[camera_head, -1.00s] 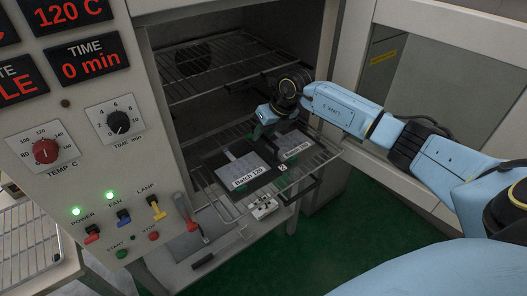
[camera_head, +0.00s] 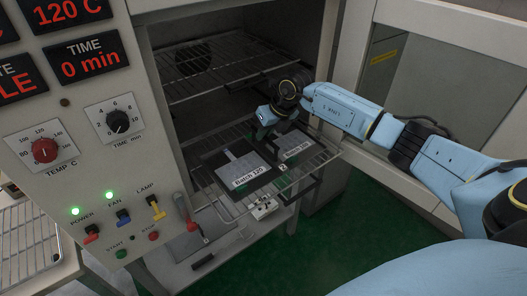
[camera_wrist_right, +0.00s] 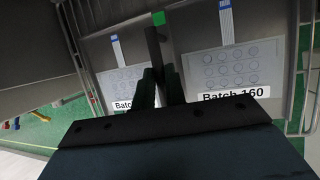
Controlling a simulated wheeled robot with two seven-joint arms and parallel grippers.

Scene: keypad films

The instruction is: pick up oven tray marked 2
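The oven tray marked 2 (camera_head: 282,167) is a dark tray on a pulled-out wire rack at the oven mouth. It carries two grey film sheets, labelled Batch 120 (camera_head: 246,165) and Batch 160 (camera_head: 292,144). My right gripper (camera_head: 272,122) points down over the tray's middle, between the sheets. In the right wrist view its fingers (camera_wrist_right: 160,88) stand close on both sides of a dark upright bar (camera_wrist_right: 153,45) between the sheets and look closed on it. The fingertips are partly hidden in the head view. My left gripper is not in view.
The open oven door (camera_head: 440,60) is at right, behind my right arm. Another wire rack (camera_head: 30,245) is at lower left.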

